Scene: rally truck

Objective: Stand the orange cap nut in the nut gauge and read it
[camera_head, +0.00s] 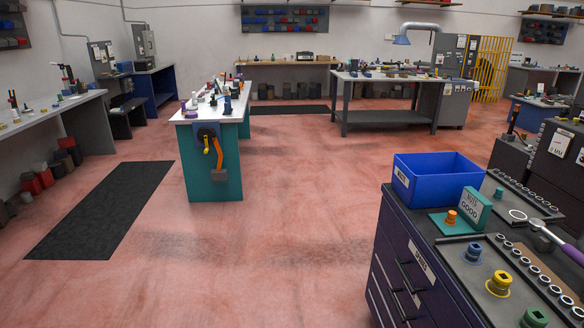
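An orange cap nut (451,217) stands upright on the flat base of a teal gauge (478,208) on the dark cabinet top at the right. The gauge's upright block carries a white plate on which I read GOOD; smaller marks above it are too small to read. My gripper is not in view.
An open blue bin (437,182) stands behind the gauge on the purple drawer cabinet (388,237). Blue (472,254), yellow (499,284) and green (534,318) pieces stand in front, beside a row of sockets. A purple-handled ratchet (557,242) lies at right. The red floor left of the cabinet is clear.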

